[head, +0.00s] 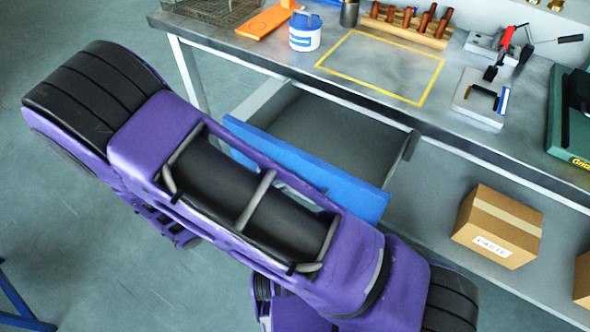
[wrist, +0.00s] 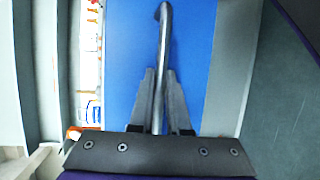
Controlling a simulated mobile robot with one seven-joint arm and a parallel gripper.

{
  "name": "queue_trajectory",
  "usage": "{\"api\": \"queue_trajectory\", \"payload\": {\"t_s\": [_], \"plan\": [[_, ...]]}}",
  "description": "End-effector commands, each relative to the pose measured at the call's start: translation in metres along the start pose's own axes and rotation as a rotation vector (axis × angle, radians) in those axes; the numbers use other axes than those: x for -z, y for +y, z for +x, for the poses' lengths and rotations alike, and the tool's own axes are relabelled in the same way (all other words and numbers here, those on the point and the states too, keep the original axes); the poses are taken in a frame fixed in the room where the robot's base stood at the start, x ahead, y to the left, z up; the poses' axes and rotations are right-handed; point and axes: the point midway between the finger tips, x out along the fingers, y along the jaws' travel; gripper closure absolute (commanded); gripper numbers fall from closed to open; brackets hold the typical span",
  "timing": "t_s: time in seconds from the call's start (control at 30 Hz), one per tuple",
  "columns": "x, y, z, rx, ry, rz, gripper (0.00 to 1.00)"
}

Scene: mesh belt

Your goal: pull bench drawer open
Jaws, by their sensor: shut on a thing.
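The bench drawer stands partly open in the head view, with its blue front (head: 350,190) pulled away from the bench (head: 430,125) and its grey inside (head: 335,130) showing empty where visible. My purple arm covers part of the front and hides my gripper there. In the wrist view the blue front (wrist: 195,55) fills the middle, with a grey bar handle (wrist: 164,35) on it. My gripper (wrist: 160,75) has its two fingers shut on the handle, one on each side of the bar.
The bench top holds a white-and-blue tub (head: 305,35), an orange tool (head: 266,20), a wooden rack (head: 408,24), toggle clamps (head: 500,45) and a green machine (head: 570,130). A cardboard box (head: 497,226) sits on the lower shelf, right of the drawer.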

Motion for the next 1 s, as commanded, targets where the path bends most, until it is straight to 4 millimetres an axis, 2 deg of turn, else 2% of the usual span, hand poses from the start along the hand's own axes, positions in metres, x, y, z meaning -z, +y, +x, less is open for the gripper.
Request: {"api": "queue_trajectory", "payload": {"t_s": [0.43, 0.47, 0.6, 0.63, 1.0], "plan": [[-0.0020, -0.0010, -0.0056, 0.000, -0.001, 0.001, 1.00], [-0.0020, -0.0010, -0.0056, 0.000, -0.001, 0.001, 0.83], [-0.0019, -0.0010, -0.0054, 0.000, -0.001, 0.001, 0.58], [-0.0019, -0.0010, -0.0054, 0.000, -0.001, 0.001, 0.55], [-0.0013, -0.0011, -0.0110, 0.001, 0.002, 0.001, 0.55]]}}
